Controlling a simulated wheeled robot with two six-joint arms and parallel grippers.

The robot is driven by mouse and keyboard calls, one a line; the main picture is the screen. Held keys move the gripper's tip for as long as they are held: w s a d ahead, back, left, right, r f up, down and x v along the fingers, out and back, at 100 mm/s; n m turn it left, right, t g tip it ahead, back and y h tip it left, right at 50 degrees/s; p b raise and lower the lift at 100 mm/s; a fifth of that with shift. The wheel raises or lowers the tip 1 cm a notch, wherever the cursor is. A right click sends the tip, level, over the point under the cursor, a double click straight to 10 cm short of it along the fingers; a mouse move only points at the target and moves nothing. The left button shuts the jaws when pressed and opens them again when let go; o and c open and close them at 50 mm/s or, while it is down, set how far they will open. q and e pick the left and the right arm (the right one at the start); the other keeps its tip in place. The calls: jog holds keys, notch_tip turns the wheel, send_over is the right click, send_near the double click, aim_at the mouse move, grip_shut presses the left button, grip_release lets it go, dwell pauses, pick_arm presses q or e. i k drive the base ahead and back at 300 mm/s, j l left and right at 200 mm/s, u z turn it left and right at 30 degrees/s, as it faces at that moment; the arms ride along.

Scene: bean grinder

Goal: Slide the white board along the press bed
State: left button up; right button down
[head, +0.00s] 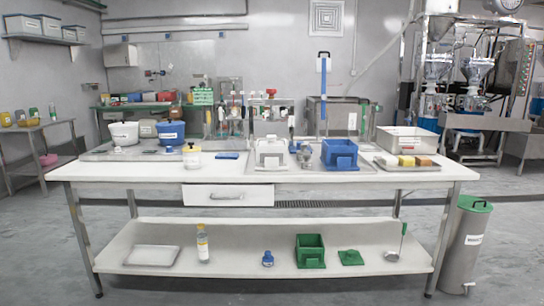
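I cannot clearly make out a white board or a press bed in the head view. A white block-shaped unit (271,153) stands near the middle of the table, with a small handle-like part at its front. Beside it to the right is a blue box-shaped unit (340,154) of similar form. Both appear to rest on a pale tray-like surface (300,168). Small dark and grey parts between them are too small to tell. Neither my left nor my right gripper is in view.
A drawer (228,195) is below. The front strip is mostly clear.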

aim_at(271, 164)
jog(key=i+j, duration=0.1)
jog(key=i, duration=1)
